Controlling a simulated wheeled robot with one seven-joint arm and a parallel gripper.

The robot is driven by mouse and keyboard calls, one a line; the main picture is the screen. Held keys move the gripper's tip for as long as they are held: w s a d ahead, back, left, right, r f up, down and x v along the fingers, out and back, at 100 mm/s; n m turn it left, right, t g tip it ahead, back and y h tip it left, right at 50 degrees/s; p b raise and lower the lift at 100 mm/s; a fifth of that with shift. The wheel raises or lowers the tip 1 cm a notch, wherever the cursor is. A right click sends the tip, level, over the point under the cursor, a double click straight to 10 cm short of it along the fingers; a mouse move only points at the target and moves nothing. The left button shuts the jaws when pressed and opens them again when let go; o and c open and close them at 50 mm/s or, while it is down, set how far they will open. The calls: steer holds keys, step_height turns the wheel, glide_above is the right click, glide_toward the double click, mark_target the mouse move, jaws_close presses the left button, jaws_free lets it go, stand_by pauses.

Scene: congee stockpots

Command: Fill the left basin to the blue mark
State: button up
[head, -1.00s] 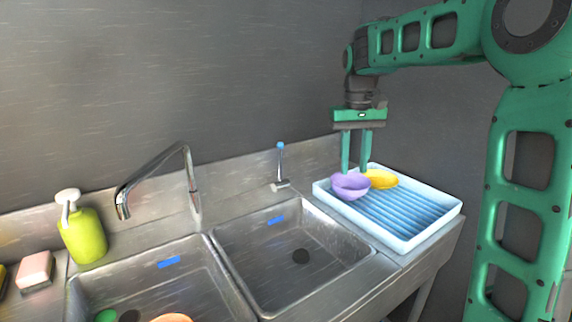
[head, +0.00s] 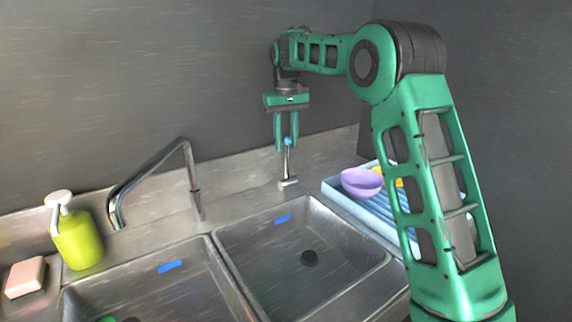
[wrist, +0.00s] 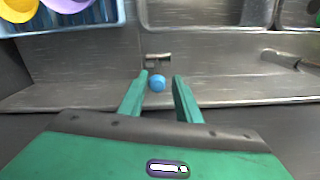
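The left basin (head: 140,290) has a blue mark (head: 169,266) on its back wall; its lower part is cut off by the frame. I see no water stream under the curved faucet spout (head: 117,208), which hangs over this basin's back edge. A small lever (head: 288,180) with a blue ball tip (wrist: 157,83) stands on the back ledge, to the right of the faucet. My gripper (head: 286,148) is open, pointing down at the lever. In the wrist view the blue tip appears between the two green fingertips, with gaps on both sides; the height difference is unclear.
A blue rack (head: 333,190) holds a purple bowl (head: 361,182) and a yellow one. A soap bottle (head: 78,240) and pink sponge (head: 25,277) stand left.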

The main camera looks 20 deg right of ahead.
mark_target(287, 177)
steer(key=f, duration=0.8)
steer(key=shift+d, duration=0.25)
jaws_close()
